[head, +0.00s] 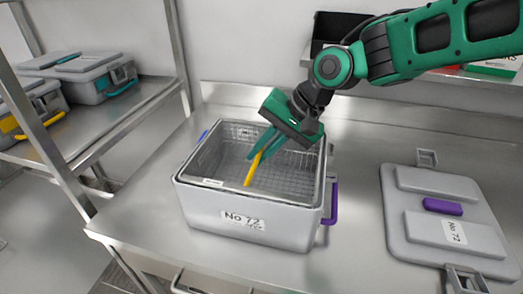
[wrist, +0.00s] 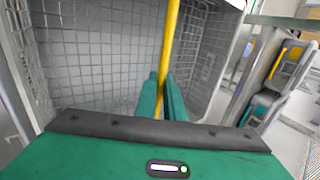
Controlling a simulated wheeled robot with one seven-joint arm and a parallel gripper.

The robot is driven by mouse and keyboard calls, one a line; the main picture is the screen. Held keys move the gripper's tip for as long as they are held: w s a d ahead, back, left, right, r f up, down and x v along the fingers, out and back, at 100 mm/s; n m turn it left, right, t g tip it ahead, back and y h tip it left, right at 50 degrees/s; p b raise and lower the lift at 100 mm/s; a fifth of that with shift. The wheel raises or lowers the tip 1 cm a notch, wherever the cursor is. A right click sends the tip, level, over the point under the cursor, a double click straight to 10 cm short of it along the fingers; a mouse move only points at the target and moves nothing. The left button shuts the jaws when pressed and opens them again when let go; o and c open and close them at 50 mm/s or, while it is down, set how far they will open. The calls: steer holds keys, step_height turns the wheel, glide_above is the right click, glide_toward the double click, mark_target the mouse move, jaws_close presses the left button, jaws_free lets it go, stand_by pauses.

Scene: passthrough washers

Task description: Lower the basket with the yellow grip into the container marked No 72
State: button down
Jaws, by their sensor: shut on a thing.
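The grey container marked No 72 (head: 215,220) stands open on the steel counter, with a purple handle on its right side. The wire mesh basket (head: 292,165) sits within the container's opening, its rim about level with the container's rim. Its yellow grip (head: 250,171) spans the basket. My gripper (head: 258,150) is shut on the yellow grip, above the basket. In the wrist view the yellow grip (wrist: 170,45) runs between my green fingers (wrist: 163,98), with mesh walls (wrist: 100,60) on both sides. The basket's underside is hidden, so I cannot tell whether it rests on the bottom.
The lid marked No 72 (head: 440,215) lies flat on the counter (head: 355,245) to the right. A rack shelf (head: 120,118) at left holds closed grey containers (head: 90,85). A black bin (head: 335,27) stands on a wall shelf behind my arm.

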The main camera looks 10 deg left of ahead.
mark_target(262, 172)
steer(key=shift+f, duration=3.3)
stand_by(2.1)
steer(key=c, duration=1.3)
jaws_free()
steer(key=shift+r, duration=3.5)
